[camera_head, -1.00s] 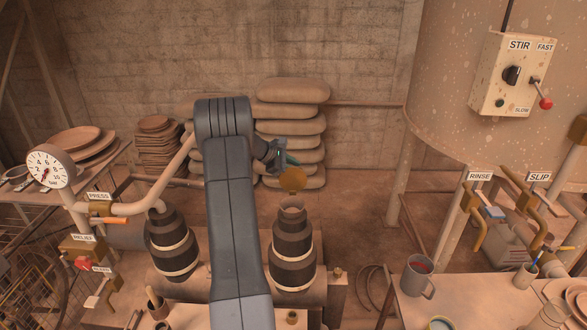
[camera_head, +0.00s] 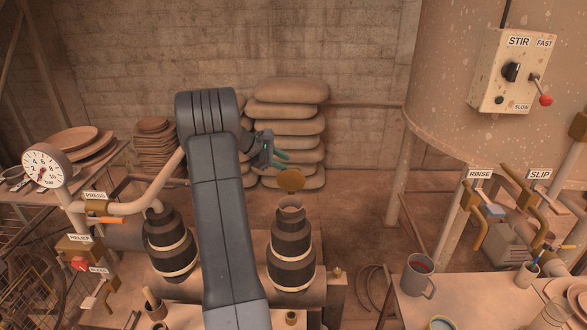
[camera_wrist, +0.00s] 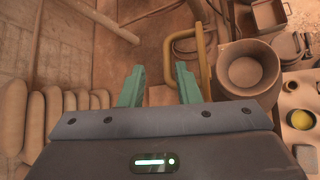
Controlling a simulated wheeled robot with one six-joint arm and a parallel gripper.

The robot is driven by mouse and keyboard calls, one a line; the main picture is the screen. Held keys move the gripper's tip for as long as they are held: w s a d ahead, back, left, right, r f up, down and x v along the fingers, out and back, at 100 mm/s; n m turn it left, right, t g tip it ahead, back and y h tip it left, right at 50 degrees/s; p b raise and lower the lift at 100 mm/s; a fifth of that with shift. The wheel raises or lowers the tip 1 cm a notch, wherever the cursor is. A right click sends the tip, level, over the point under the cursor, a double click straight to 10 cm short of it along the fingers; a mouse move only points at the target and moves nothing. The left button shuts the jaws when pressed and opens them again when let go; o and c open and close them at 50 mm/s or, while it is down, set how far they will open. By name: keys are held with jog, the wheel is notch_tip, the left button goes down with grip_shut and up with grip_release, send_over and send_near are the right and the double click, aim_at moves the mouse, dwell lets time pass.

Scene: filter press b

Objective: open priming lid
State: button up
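The lid looks to be the round brass-brown disc (camera_head: 291,180) standing up at the back of the right dark, banded pump body (camera_head: 292,255). The pump's round mouth (camera_head: 291,204) shows uncovered below and in front of it. My gripper (camera_head: 282,160) is just above and left of the disc in the head view, apart from it as far as I can tell. In the wrist view, its two teal fingers (camera_wrist: 158,85) are spread with nothing between them. I cannot make out the disc in the wrist view.
A second banded pump body (camera_head: 170,245) stands left of my arm. Stacked sacks (camera_head: 290,120) lie against the wall behind my gripper. A table with a grey mug (camera_head: 419,276) is at front right, with pipes and valve handles (camera_head: 484,222) beyond.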

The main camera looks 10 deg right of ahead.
jog(key=w+v, duration=0.1)
jog(key=v, duration=0.8)
jog(key=shift+s+a, duration=0.15)
jog(key=shift+f, duration=0.1)
